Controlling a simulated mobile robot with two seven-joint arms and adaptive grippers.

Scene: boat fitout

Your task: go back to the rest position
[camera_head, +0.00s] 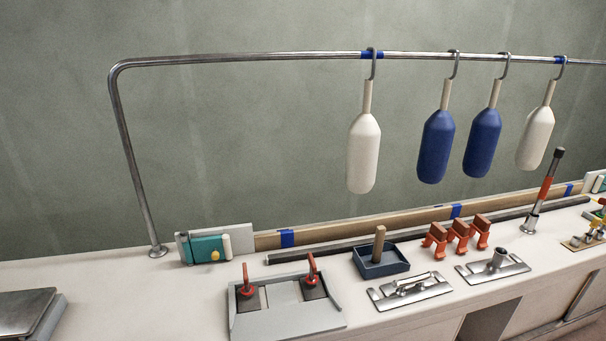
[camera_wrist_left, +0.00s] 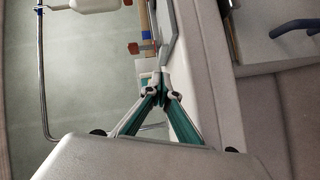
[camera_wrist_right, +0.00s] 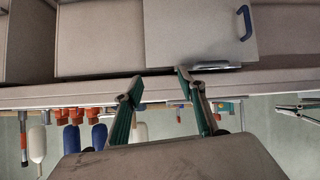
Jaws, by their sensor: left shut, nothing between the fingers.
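Neither gripper shows in the head view. In the left wrist view my left gripper (camera_wrist_left: 162,84) has its two green-sided fingers meeting at the tips, shut and empty, with the pale counter edge behind it. In the right wrist view my right gripper (camera_wrist_right: 160,80) has its fingers spread apart, open, with nothing between them. It is in front of the counter's edge and cabinet fronts. No object touches either gripper as far as I can see.
A metal rail (camera_head: 240,58) stands over the counter, with white (camera_head: 364,152) and blue (camera_head: 436,145) fenders hanging from it. On the counter are a grey tray (camera_head: 290,322), a dark blue box (camera_head: 381,265), metal plates (camera_head: 410,293) and orange clips (camera_head: 460,234).

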